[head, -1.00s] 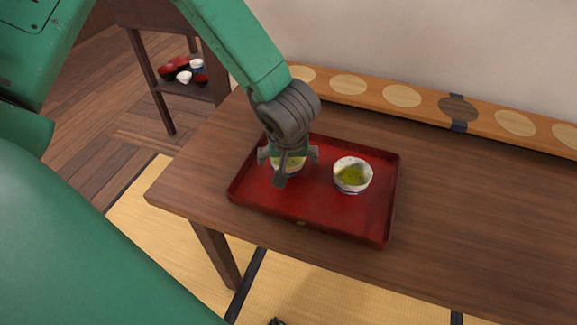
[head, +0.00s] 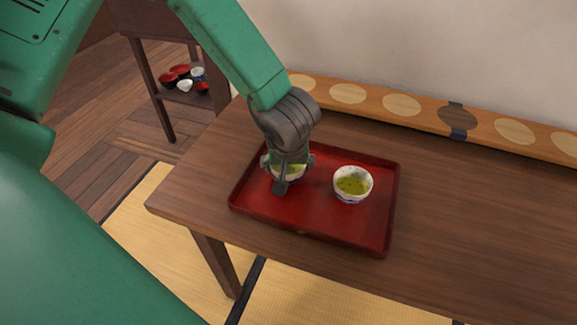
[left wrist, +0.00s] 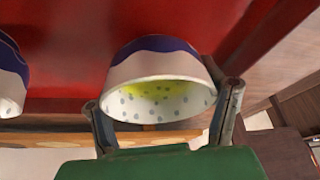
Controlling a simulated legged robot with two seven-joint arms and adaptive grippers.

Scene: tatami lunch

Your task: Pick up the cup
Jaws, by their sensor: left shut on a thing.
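A white cup with a dark blue base and yellow-green tea sits between my left gripper's fingers; its rim shows in the head view (head: 291,174) and it fills the middle of the left wrist view (left wrist: 158,83). My left gripper (head: 286,172) points down and is shut on this cup, with a finger on either side. The fingers hide part of it. I cannot tell if it is clear of the red tray (head: 310,224). A second cup (head: 352,184) with green tea stands upright on the tray to the right; its edge shows in the left wrist view (left wrist: 12,80). My right gripper is not in view.
The tray lies on a brown wooden table (head: 470,215). A wooden strip with pale discs (head: 402,105) runs along the wall. A dark shelf (head: 190,97) at the back left holds several red and white bowls. The table's right side is clear.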

